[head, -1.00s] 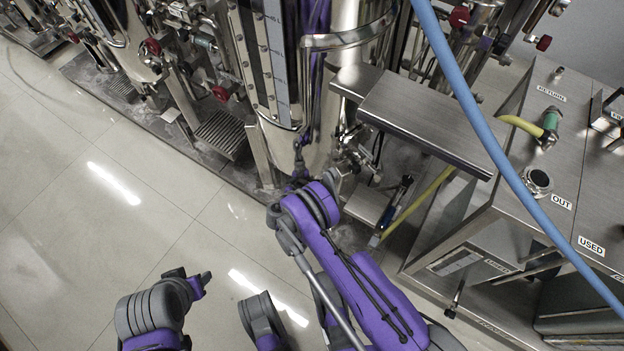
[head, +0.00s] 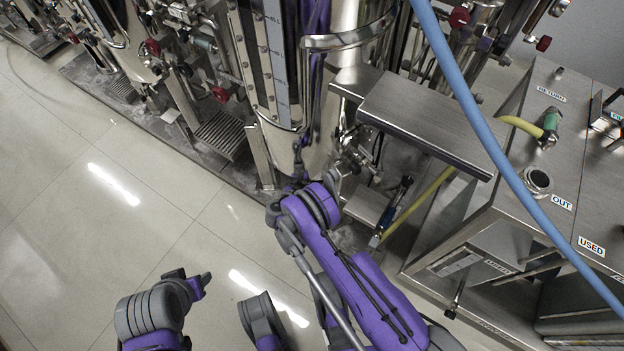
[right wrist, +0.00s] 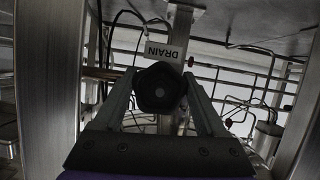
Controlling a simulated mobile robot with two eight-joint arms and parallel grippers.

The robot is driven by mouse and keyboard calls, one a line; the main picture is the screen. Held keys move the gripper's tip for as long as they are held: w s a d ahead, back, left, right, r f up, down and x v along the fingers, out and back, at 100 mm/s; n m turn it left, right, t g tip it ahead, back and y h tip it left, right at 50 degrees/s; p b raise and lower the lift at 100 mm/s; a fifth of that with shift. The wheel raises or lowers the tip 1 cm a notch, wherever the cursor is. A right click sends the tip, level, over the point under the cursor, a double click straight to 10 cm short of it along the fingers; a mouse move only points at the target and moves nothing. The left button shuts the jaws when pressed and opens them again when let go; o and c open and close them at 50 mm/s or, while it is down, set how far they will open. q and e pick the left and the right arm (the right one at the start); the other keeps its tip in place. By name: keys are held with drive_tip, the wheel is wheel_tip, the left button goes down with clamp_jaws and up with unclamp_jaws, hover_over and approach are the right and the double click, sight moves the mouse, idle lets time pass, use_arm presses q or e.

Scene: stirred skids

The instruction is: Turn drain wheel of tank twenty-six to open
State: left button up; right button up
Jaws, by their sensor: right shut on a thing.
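The drain wheel (right wrist: 158,92) is a dark, lobed knob in the middle of the right wrist view, below a white DRAIN label (right wrist: 161,52). My right gripper (right wrist: 160,80) is shut on it, with one finger on each side. In the head view my right arm reaches to the foot of the shiny steel tank (head: 345,75); the wheel and fingertips are hidden there. No tank number is readable. My left gripper (head: 203,284) is low over the floor at the lower left, away from the tanks; its jaw opening is unclear.
A steel step or shelf (head: 425,115) juts out right of the tank. A wrench-like tool (head: 396,200) leans below. The tiled floor (head: 90,235) at left is clear.

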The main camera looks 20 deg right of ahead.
drive_tip(key=n+g+h, duration=0.1)
drive_tip(key=n, duration=0.1)
drive_tip(key=shift+n, duration=0.4)
drive_tip(key=o, duration=1.3)
drive_tip(key=shift+s, duration=0.1)
drive_tip(key=p+v, duration=0.2)
drive_tip(key=v, duration=0.8)
drive_tip(key=shift+a+r, duration=0.15)
drive_tip(key=shift+a, duration=0.25)
